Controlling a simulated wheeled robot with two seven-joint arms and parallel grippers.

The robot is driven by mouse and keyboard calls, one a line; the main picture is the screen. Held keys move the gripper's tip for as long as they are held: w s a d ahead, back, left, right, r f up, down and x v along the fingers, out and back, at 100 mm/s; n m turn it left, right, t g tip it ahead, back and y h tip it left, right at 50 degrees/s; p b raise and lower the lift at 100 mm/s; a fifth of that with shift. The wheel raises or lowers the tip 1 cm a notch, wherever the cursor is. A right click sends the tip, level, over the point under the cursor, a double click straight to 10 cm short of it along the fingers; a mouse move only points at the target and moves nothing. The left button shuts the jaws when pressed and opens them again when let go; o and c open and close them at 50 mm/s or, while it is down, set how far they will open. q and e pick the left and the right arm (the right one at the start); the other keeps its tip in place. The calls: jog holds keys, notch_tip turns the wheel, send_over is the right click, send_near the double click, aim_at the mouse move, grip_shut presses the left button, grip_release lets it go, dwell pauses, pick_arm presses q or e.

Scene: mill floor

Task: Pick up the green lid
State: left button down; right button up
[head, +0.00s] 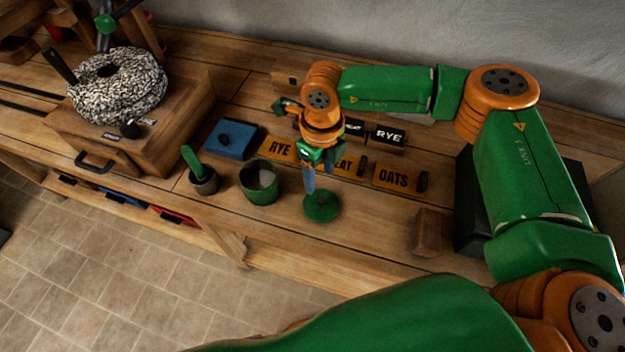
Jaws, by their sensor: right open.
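The green lid (322,208) lies on the wooden bench, round and flat with a small dark knob near its middle. My right gripper (311,186) points down just above the lid, over its upper left part. Its jaws are open; whether the fingertips touch the lid or its knob I cannot tell. A green pot (260,185) with an open top stands just left of the lid. My left gripper does not show.
Orange plates marked RYE (279,148) and OATS (393,178) lie behind the lid. A brown block (428,232) sits right. The bench's front edge is near.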

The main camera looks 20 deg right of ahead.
aim_at(321, 197)
jog(key=s, duration=0.1)
jog(key=s+f+p, duration=0.1)
jog(key=s+p, duration=0.1)
jog(key=shift+s+a+f, duration=0.1)
jog(key=shift+s+f, duration=0.15)
jog(key=shift+s, duration=0.05)
jog(key=shift+s+a+f, duration=0.1)
jog(key=shift+s+f, duration=0.1)
jog(key=shift+f, duration=0.95)
jog(key=shift+w+f, duration=0.4)
jog(key=shift+w, duration=0.4)
jog(key=c, duration=0.3)
jog(key=shift+s+r, duration=0.15)
jog(key=shift+s, duration=0.1)
grip_shut()
jog(key=shift+s, duration=0.1)
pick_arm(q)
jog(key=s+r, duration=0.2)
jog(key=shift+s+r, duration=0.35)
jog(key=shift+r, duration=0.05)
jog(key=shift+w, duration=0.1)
pick_arm(e)
jog(key=shift+w, duration=0.2)
